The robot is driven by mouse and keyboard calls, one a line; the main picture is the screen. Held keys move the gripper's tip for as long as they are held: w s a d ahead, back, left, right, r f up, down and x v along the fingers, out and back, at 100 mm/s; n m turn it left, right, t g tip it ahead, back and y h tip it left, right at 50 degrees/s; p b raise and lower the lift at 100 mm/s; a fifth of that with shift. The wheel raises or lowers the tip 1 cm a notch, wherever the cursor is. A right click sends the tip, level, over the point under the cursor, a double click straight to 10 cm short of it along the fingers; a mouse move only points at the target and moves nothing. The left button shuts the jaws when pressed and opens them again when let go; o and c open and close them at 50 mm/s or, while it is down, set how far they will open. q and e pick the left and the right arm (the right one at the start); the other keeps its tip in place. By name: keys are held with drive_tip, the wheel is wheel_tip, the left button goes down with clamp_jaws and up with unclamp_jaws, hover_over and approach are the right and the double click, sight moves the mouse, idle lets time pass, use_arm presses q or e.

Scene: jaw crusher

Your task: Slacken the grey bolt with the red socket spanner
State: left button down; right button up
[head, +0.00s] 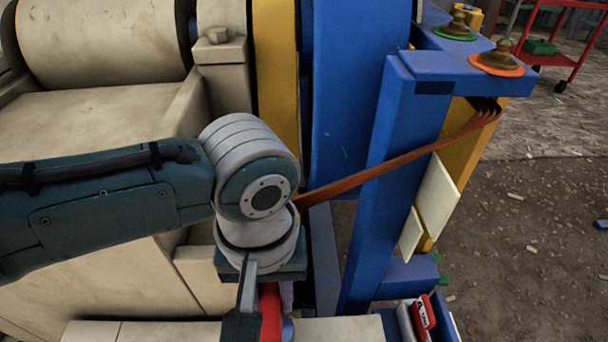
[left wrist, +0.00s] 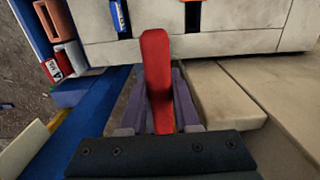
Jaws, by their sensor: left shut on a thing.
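My left gripper (head: 267,294) points down at the bottom middle of the head view, shut on a red tool, taken to be the red socket spanner (head: 270,316). In the left wrist view the spanner's red handle (left wrist: 157,75) stands between the two fingers of the same gripper (left wrist: 158,108). The spanner's socket end is hidden, so I cannot tell whether it touches a bolt. My right gripper is not in view.
A blue post (head: 385,170) and a slanting orange-brown strap (head: 400,160) stand right of my gripper. Brass-coloured bolts (head: 500,58) top the blue frame. A red-and-white item (head: 421,315) lies low right. A pale ledge (left wrist: 230,40) crosses the wrist view.

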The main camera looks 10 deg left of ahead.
use_arm(q)
drive_tip(key=shift+f, duration=0.45)
idle(0.7)
drive_tip(key=shift+r, duration=0.1)
drive_tip(key=shift+n, duration=0.3)
drive_tip(key=shift+n+p, duration=1.15)
drive_tip(key=shift+n, duration=0.45)
drive_tip(key=shift+n+p, duration=0.6)
drive_tip(key=shift+n, duration=1)
